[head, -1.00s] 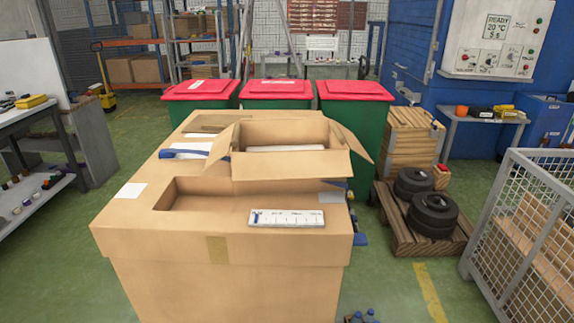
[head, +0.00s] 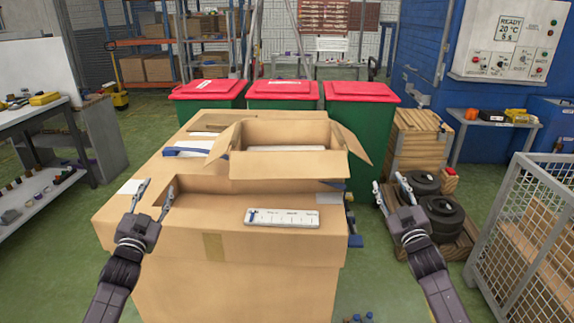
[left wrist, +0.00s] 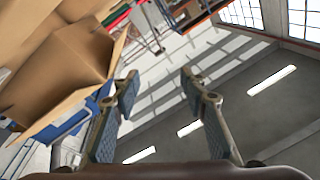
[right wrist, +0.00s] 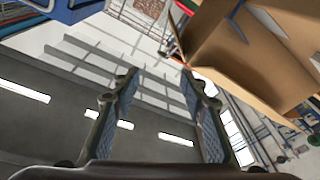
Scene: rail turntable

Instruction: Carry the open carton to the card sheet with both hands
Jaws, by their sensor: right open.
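The open carton (head: 290,168), with its flaps spread, stands on the far part of a large cardboard-coloured block (head: 180,280). A pale sheet (head: 131,187) lies at the block's left edge and a greyish one (head: 329,198) at its right; I cannot tell which is the card sheet. My left gripper (head: 155,191) is open and empty, over the block's front left. My right gripper (head: 389,183) is open and empty, right of the block. Both are apart from the carton. Brown carton-like surfaces show in the left wrist view (left wrist: 65,60) and right wrist view (right wrist: 240,50).
Red-lidded green bins (head: 362,125) stand behind. Black discs (head: 442,214) lie on a pallet at right, near my right arm. A mesh cage (head: 530,230) stands further right.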

